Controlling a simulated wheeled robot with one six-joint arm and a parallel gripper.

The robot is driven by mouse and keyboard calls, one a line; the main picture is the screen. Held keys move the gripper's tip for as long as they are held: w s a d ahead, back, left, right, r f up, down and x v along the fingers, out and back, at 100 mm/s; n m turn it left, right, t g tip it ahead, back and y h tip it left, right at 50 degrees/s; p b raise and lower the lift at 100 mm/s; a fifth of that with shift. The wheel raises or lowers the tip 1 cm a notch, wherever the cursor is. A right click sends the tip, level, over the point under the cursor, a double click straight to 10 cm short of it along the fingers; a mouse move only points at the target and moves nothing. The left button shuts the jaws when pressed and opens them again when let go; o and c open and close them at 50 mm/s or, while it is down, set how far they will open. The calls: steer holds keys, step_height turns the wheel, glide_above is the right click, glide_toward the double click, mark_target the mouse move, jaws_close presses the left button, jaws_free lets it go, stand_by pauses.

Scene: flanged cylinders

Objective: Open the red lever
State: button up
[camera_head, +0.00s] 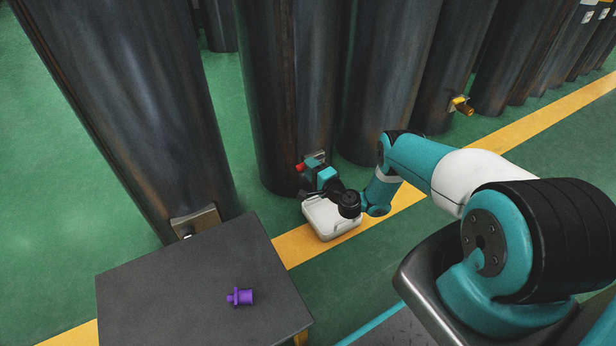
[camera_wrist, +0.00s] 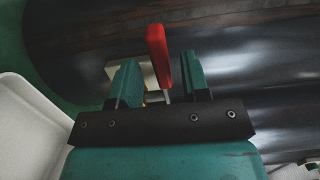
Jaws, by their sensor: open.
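The red lever (camera_wrist: 159,55) stands out from a dark cylinder, on a pale plate (camera_wrist: 120,70) partly hidden by my gripper. In the wrist view my gripper (camera_wrist: 160,78) is open, with one teal finger on each side of the lever. The lever lies between the fingers, closer to the right one, and a gap shows on the left. In the head view the red lever (camera_head: 301,167) is a small red spot at the cylinder's foot. My gripper (camera_head: 311,168) is right at it, and the arm hides much of the fitting.
A white box (camera_head: 331,222) sits on the floor just below my gripper. A dark table (camera_head: 190,285) with a purple part (camera_head: 240,296) stands at the lower left. Tall dark cylinders line the back, one with a yellow fitting (camera_head: 461,105). Green floor is free at far left.

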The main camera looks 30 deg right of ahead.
steer(key=w+b, duration=0.1)
steer(key=b, duration=0.1)
steer(key=shift+w+a+f+b, duration=0.1)
steer(key=shift+w+f+b, duration=0.1)
steer(key=shift+b, duration=0.1)
steer(key=shift+r, duration=0.15)
steer(key=shift+r, duration=0.1)
steer(key=shift+w, duration=0.1)
jaws_close()
